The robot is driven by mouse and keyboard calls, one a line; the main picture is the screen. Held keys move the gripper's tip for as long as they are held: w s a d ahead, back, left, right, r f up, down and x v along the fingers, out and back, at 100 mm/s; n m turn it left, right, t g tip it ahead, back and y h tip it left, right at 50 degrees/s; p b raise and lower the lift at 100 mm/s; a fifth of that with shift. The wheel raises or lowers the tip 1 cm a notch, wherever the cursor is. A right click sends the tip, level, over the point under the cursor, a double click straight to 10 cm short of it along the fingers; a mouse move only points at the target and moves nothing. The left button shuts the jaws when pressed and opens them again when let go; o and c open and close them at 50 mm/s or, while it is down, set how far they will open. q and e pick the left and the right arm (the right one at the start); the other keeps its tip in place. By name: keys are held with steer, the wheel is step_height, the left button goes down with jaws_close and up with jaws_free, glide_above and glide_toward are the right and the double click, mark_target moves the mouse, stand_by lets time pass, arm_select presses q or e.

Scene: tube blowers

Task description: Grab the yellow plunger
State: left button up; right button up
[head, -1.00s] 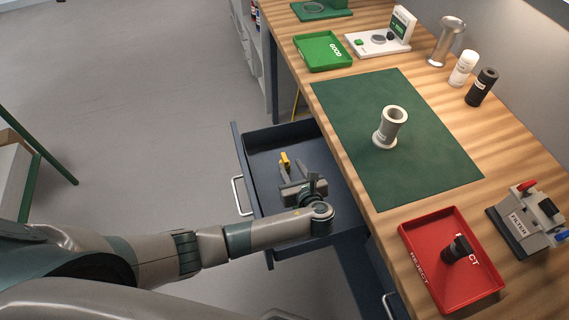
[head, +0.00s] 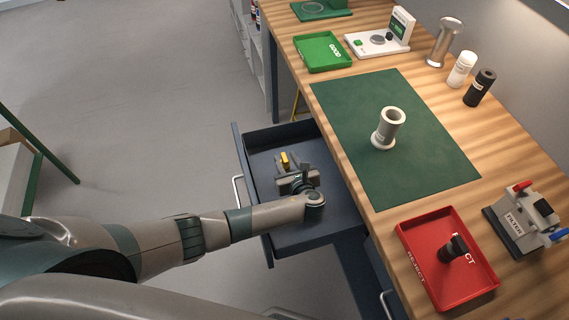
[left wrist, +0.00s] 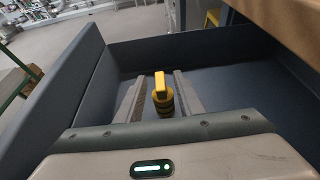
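The yellow plunger (left wrist: 162,96), with dark bands around its body, stands in the open drawer (head: 262,138). In the left wrist view it shows between the two fingers of my left gripper (left wrist: 156,95), with a gap on each side. In the head view the plunger's yellow top (head: 285,160) shows at the fingers of my left gripper (head: 286,164), which reaches down into the drawer. The gripper is open around the plunger. The plunger's lower part is hidden in the head view. My right gripper is not in view.
Drawer walls rise around my left gripper. The worktop beside it holds a green mat (head: 437,155) with a pale tube (head: 390,127), a red tray (head: 412,235) with a dark part (head: 455,247), a green tray (head: 312,60) and a clamp device (head: 522,222).

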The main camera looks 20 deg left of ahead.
arm_select(q)
steer(key=shift+x, duration=1.05)
steer(key=shift+c, duration=0.6)
jaws_close()
